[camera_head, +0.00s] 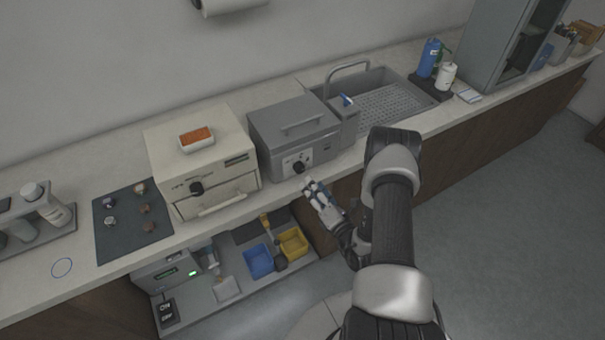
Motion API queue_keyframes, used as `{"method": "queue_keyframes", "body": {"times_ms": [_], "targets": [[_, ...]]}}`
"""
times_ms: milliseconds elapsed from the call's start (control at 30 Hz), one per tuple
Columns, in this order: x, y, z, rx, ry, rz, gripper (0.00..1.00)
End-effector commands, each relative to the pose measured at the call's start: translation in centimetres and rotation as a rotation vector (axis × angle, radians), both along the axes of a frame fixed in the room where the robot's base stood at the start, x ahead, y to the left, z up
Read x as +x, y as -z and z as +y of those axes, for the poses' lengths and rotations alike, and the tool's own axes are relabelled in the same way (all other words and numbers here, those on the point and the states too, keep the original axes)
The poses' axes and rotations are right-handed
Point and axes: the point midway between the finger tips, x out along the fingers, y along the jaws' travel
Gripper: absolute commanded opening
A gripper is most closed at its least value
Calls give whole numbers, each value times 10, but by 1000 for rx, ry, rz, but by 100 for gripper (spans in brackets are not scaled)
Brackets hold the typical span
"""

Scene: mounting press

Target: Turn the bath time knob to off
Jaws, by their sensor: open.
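The grey bath unit (272,148) stands on the counter left of the sink. It has a lid handle on top and a light front panel with a dark round knob (298,168). The knob's setting is too small to read. My arm comes in from the lower right and does not cover the knob.
A cream oven-like box (202,160) with its own dark knob stands close on the left, an orange-filled tray (197,139) on top. The sink (385,105) is to the right. A lower shelf holds a blue bin (258,261) and a yellow bin (293,243). Open floor lies at right.

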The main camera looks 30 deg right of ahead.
Motion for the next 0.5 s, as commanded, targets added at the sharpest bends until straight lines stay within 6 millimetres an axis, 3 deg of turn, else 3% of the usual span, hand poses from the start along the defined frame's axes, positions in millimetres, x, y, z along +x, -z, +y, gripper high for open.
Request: {"method": "queue_keyframes", "body": {"times_ms": [200, 500], "targets": [[46, 0, 3, -2, -4, -2, 50], [76, 0, 3, 0, -1, -1, 50]]}}
